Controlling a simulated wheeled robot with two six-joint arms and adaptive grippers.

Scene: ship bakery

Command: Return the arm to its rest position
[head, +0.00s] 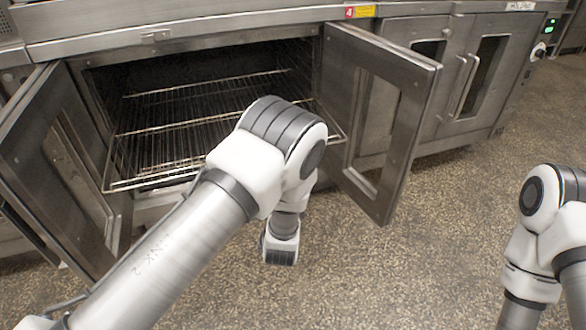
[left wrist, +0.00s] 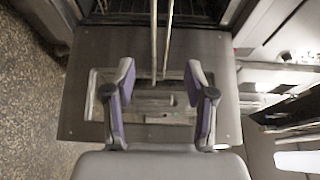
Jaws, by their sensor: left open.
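My left arm (head: 185,245) comes in from the lower left of the head view and bends in front of the open oven (head: 200,70). Its wrist end (head: 282,245) points down in front of the oven; the fingers cannot be made out there. In the left wrist view my left gripper (left wrist: 159,90) is open, its two purple-padded fingers apart with nothing held between them. A metal oven door with a window (left wrist: 80,125) lies beyond the fingers, and two thin bars run toward the gap. My right arm (head: 545,235) is at the right edge; its gripper is out of view.
The oven's left door (head: 28,130) and right door (head: 410,110) both stand open, with the arm between them. Wire racks (head: 190,130) sit inside, one reaching out of the opening. A closed oven (head: 455,125) stands to the right. Speckled floor (head: 420,270) is clear in front.

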